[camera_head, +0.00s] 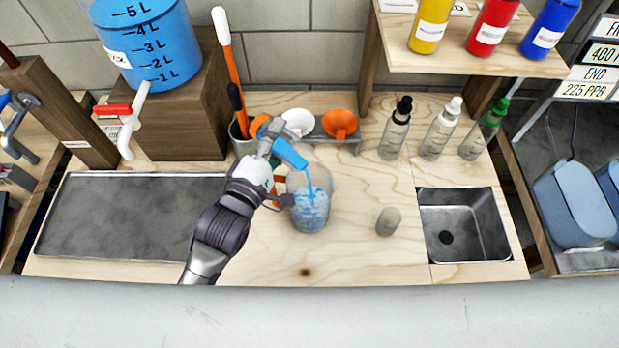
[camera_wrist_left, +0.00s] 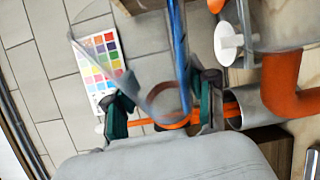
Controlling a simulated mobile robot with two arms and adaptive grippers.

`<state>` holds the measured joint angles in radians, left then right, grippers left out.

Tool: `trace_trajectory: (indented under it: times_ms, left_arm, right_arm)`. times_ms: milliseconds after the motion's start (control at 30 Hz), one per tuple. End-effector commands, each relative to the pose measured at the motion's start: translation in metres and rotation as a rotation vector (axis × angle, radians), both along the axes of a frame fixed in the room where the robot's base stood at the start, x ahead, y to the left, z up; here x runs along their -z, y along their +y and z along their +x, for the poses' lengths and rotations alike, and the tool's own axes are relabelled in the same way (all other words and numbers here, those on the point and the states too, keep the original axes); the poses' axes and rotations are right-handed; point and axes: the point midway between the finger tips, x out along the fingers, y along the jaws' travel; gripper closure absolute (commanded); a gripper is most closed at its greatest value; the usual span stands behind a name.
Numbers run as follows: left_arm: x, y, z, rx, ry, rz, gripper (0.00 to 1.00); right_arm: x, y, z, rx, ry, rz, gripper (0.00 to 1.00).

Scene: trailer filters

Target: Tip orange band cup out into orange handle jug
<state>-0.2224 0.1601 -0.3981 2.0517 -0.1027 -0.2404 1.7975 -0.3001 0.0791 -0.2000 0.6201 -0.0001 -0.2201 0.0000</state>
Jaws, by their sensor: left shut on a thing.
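My left gripper (camera_head: 270,148) is shut on the orange band cup (camera_head: 291,154), a clear cup with blue liquid in it. The cup is tipped over to the right above the orange handle jug (camera_head: 311,214). A blue stream runs from its lip down into the clear jug, which stands upright on the bench with blue liquid inside. In the left wrist view the cup (camera_wrist_left: 160,95) is between the two dark green fingers (camera_wrist_left: 165,112), with its orange band low between them. The jug's orange handle (camera_wrist_left: 290,88) shows at the right there. My right gripper is out of view.
A small grey cup (camera_head: 388,221) stands right of the jug, before the sink (camera_head: 464,225). Funnels (camera_head: 340,123) sit in a rack behind. Spray bottles (camera_head: 397,130) stand at the back right. A tank (camera_head: 145,40) on a wooden block is at the left. The bench front is clear.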

Motion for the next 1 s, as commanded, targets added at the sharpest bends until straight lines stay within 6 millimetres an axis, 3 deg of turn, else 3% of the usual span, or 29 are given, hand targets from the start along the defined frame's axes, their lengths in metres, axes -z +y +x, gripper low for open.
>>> trace_trajectory:
  times_ms: [1000]
  left_arm:
    - [-0.0014,-0.0018,-0.0018,0.000,-0.063,0.063,0.96]
  right_arm:
    - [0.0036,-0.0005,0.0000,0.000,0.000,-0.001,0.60]
